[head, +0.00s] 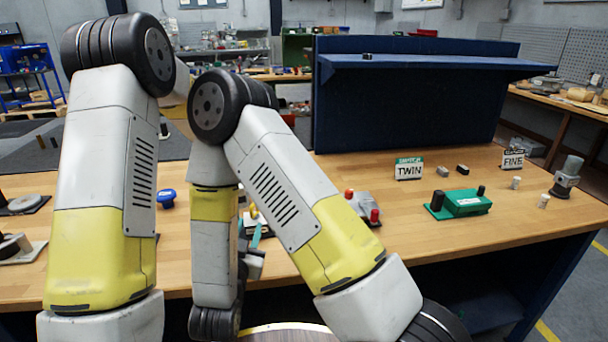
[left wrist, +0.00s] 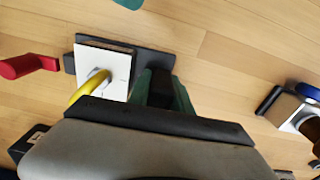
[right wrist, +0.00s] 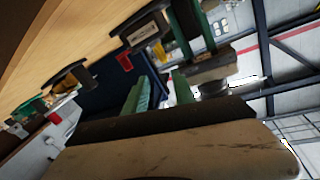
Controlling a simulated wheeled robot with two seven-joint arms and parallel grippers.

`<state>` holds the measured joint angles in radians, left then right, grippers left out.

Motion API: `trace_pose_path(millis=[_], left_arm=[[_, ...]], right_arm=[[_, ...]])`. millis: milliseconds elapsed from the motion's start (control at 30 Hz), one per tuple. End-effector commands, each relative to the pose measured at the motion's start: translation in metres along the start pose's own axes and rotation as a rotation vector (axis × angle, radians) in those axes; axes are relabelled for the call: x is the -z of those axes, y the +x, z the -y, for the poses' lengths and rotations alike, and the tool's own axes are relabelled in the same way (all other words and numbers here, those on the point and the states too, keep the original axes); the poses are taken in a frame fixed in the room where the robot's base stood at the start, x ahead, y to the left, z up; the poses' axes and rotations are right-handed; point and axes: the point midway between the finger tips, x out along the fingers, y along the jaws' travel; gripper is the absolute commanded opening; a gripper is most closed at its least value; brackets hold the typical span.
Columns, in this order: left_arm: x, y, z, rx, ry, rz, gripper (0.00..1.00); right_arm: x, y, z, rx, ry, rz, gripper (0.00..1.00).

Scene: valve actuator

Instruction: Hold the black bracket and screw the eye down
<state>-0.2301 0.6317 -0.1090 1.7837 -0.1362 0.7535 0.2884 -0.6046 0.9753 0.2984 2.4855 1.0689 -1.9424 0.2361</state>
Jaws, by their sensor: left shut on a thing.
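The black bracket (left wrist: 152,62) lies on the table in the left wrist view, with a white plate (left wrist: 118,62) over part of it. A yellow eye (left wrist: 84,90) rises from the white plate. My left gripper (left wrist: 163,88) is shut on the dark part of the bracket beside the white plate. In the head view my arms hide most of this, and only the yellow eye (head: 253,211) and a bit of white show. My right gripper (head: 257,236) has its green fingers apart and empty in the right wrist view (right wrist: 160,92). The eye also shows there (right wrist: 160,50), beyond the fingertips.
A grey block with red knobs (head: 362,208) stands right of the eye. A blue knob (head: 166,198) stands left. A green fixture (head: 463,203), TWIN sign (head: 409,168) and FINE sign (head: 512,160) stand farther right.

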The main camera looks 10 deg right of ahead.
Motion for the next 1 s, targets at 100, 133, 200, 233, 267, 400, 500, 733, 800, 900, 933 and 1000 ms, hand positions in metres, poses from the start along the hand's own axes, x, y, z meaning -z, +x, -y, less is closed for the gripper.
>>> trace_pose_path(millis=[100, 133, 200, 233, 267, 400, 500, 733, 800, 900, 933, 1000], left_arm=[[-0.005, 0.006, 0.001, 0.003, 0.000, 0.016, 0.00], [-0.005, 0.006, 0.001, 0.003, 0.000, 0.016, 0.00], [-0.005, 0.006, 0.001, 0.003, 0.000, 0.016, 0.00], [-0.005, 0.006, 0.001, 0.003, 0.000, 0.016, 0.00], [-0.005, 0.006, 0.001, 0.003, 0.000, 0.016, 0.00], [-0.005, 0.006, 0.001, 0.003, 0.000, 0.016, 0.00], [-0.005, 0.006, 0.001, 0.003, 0.000, 0.016, 0.00], [-0.005, 0.006, 0.001, 0.003, 0.000, 0.016, 0.00], [-0.005, 0.006, 0.001, 0.003, 0.000, 0.016, 0.00], [-0.005, 0.006, 0.001, 0.003, 0.000, 0.016, 0.00], [-0.005, 0.006, 0.001, 0.003, 0.000, 0.016, 0.00], [-0.005, 0.006, 0.001, 0.003, 0.000, 0.016, 0.00]], right_arm=[[0.011, 0.017, -0.010, -0.067, 0.105, 0.022, 0.32], [0.013, 0.021, -0.013, -0.083, 0.132, 0.031, 0.32], [0.019, 0.030, -0.019, -0.124, 0.205, 0.047, 0.32], [0.021, 0.034, -0.022, -0.142, 0.238, 0.055, 0.32], [0.024, 0.038, -0.024, -0.160, 0.272, 0.062, 0.32], [0.036, 0.054, -0.034, -0.231, 0.426, 0.101, 0.32], [0.044, 0.064, -0.036, -0.256, 0.515, 0.142, 0.32], [0.063, 0.081, -0.023, -0.226, 0.625, 0.273, 0.32], [0.070, 0.084, -0.017, -0.200, 0.636, 0.318, 0.32], [0.081, 0.087, -0.008, -0.153, 0.637, 0.382, 0.32], [0.084, 0.087, -0.005, -0.139, 0.635, 0.401, 0.32], [0.093, 0.086, 0.001, -0.102, 0.629, 0.444, 0.32]])
